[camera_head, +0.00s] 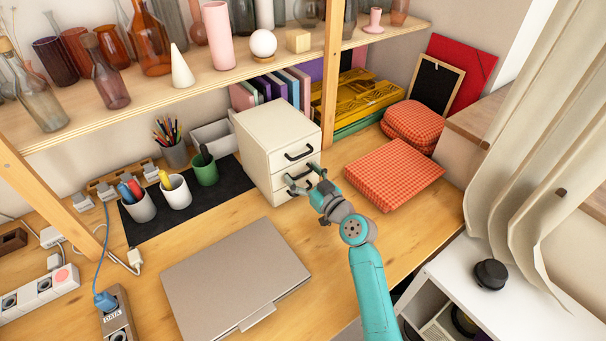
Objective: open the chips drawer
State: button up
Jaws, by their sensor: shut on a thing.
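A white drawer unit (259,137) with stacked drawers and dark handles stands at the back of the wooden desk. Its top drawer's handle (298,153) is free, and that drawer looks closed flush. My teal and grey gripper (301,181) is in front of the unit, below the top handle, with its fingers shut on a lower drawer handle. The fingers partly hide this handle and the lower fronts. That drawer looks closed or nearly so. I see no label that tells which drawer is the chips drawer.
A red checkered box (394,172) lies just right of my gripper. A closed grey laptop (236,279) lies in front of the unit, with a narrow strip of bare desk between. Cups (174,191) stand on a dark mat (226,201) to the left. A shelf post (331,75) rises behind.

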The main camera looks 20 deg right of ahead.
jog(key=v, duration=1.6)
jog(key=shift+w+d, duration=0.1)
jog(key=o, duration=1.4)
jog(key=v, duration=1.2)
